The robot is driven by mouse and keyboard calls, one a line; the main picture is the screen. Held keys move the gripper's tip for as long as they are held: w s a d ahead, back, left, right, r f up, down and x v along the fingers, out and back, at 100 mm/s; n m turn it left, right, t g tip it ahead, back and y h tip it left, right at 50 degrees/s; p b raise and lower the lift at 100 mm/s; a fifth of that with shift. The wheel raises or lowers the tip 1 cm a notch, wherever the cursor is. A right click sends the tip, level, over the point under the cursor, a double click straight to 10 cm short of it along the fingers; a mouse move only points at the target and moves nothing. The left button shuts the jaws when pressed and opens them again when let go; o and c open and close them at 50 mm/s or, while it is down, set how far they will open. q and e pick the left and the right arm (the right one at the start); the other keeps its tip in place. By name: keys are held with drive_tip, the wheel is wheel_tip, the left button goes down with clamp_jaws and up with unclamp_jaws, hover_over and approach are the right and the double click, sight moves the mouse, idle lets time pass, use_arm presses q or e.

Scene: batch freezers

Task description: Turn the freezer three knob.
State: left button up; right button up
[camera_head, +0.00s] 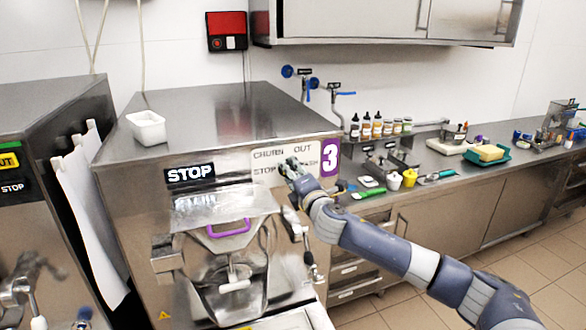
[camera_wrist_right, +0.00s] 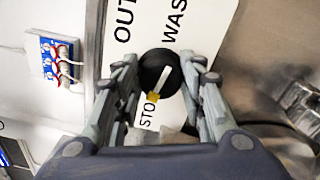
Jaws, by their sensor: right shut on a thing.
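Freezer three (camera_head: 240,107) is a steel machine with a purple "3" tag and a white label plate (camera_head: 268,154) reading CHURN, OUT, STOP and a partly covered word. Its knob (camera_wrist_right: 153,62) is black and round with a white pointer bar; the bar's yellow end lies beside the STOP lettering in the right wrist view. In the head view the knob is hidden behind my right gripper (camera_head: 291,170). In the right wrist view the fingers of my right gripper (camera_wrist_right: 161,76) are closed on both sides of the knob. My left gripper is not in view.
A white tub (camera_head: 147,127) stands on the freezer's top. A purple-handled hopper (camera_head: 229,229) and a spout are below the plate. A counter (camera_head: 470,165) with bottles, cups and trays runs to the right. Another freezer (camera_head: 40,110) stands at left. Floor is clear at lower right.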

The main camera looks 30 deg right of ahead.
drive_tip(key=shift+n+p, duration=0.5)
drive_tip(key=shift+n, duration=0.6)
drive_tip(key=shift+f, duration=0.1)
drive_tip(key=o, duration=1.1)
drive_tip(key=v, duration=1.2)
drive_tip(key=shift+a, duration=0.1)
